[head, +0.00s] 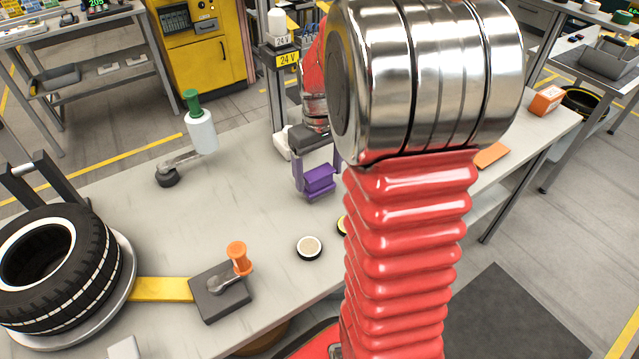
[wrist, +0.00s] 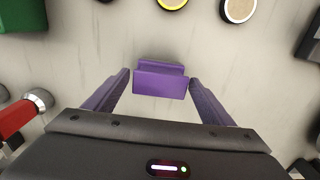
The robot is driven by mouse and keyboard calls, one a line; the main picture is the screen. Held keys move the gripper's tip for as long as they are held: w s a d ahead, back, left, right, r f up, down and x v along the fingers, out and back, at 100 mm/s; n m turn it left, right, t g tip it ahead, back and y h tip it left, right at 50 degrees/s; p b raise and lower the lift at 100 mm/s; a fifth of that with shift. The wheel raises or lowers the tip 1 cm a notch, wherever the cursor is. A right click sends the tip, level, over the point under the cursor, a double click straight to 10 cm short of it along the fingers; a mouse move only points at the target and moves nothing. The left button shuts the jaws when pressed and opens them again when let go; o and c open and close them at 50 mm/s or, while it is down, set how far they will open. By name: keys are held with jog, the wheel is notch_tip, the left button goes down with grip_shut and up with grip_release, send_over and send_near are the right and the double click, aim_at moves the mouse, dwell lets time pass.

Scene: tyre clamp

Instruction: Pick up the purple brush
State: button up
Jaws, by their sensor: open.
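The purple brush (wrist: 160,80) is a small blocky piece between the tips of my gripper's two purple fingers in the wrist view. In the head view the purple brush (head: 319,178) shows below my gripper (head: 316,182), near the middle of the workbench. My gripper (wrist: 158,79) is open, with one finger on each side of the brush. A narrow gap shows on both sides in the wrist view. I cannot tell how high the fingertips are above the bench. My red arm and its metal joint hide part of the bench to the right.
On the workbench (head: 250,190) stand a tyre (head: 60,262) at left, an orange-handled clamp (head: 238,260) on a grey block, and a white bottle (head: 200,130) with a green top. A round disc (head: 309,247) lies in front of the brush. An orange box (head: 546,100) is far right.

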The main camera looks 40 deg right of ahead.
jog(key=shift+f, duration=0.6)
jog(key=shift+c, duration=0.7)
jog(key=c, duration=0.9)
